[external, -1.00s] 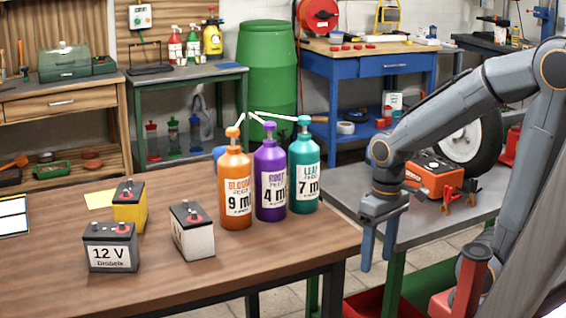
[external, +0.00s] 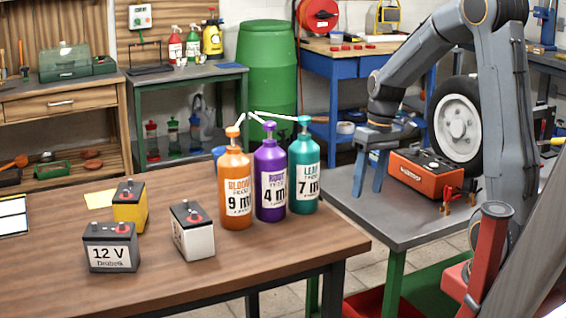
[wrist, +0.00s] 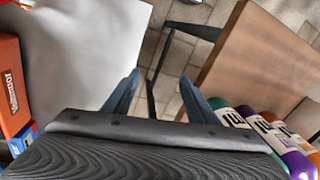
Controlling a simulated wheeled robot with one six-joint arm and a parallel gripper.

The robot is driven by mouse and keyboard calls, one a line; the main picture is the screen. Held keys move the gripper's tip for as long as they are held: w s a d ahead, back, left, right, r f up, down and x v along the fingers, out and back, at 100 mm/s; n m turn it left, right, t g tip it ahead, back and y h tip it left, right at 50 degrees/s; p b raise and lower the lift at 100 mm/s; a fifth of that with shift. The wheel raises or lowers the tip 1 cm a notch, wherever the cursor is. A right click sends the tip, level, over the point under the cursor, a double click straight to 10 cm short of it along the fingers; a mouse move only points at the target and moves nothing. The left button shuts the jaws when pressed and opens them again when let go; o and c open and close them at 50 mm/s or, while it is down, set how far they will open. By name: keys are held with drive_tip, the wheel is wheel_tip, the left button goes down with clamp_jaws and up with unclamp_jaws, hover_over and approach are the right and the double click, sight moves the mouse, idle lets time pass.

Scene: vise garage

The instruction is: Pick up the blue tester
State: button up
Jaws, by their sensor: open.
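My gripper (external: 369,183) is open and empty, pointing down near the left edge of the grey table in the external view. Its two blue-grey fingers also show in the wrist view (wrist: 158,98), apart, with floor and a table leg between them. A blue object (wrist: 24,138) lies beside the orange box at the left edge of the wrist view, partly cut off and partly covered by my gripper body. It may be the blue tester, but I cannot tell for sure. I cannot make it out in the external view.
An orange box (external: 425,178) and a wheel (external: 458,120) are on the grey table (external: 400,222). Orange (external: 236,190), purple (external: 270,185) and teal (external: 304,180) pump bottles stand on the wooden table (external: 160,270), left of my gripper. Several batteries (external: 112,247) stand farther left.

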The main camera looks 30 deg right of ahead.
drive_tip(key=w+d+t+p, duration=0.1)
drive_tip(key=w+d+t, duration=0.1)
drive_tip(key=w+d, duration=0.7)
drive_tip(key=w+d+f+m+t+h+p, duration=0.1)
drive_tip(key=w+d+p, duration=0.1)
drive_tip(key=w+d, duration=0.7)
drive_tip(key=w+d+f+m+t+p, duration=0.1)
drive_tip(key=w+d+t, duration=0.1)
drive_tip(key=w+d, duration=0.8)
drive_tip(key=shift+w+d+t+h, duration=0.1)
drive_tip(key=shift+w+t+h, duration=0.15)
drive_tip(key=shift+t+h, duration=0.05)
drive_tip(key=shift+w+d+f, duration=0.15)
drive_tip(key=shift+d, duration=0.15)
drive_tip(key=shift+w+f, duration=0.2)
drive_tip(key=shift+f, duration=0.05)
drive_tip(key=shift+p+x, duration=0.6)
drive_tip(key=shift+x, duration=2.9)
drive_tip(key=shift+w, duration=0.1)
drive_tip(key=shift+r, duration=0.1)
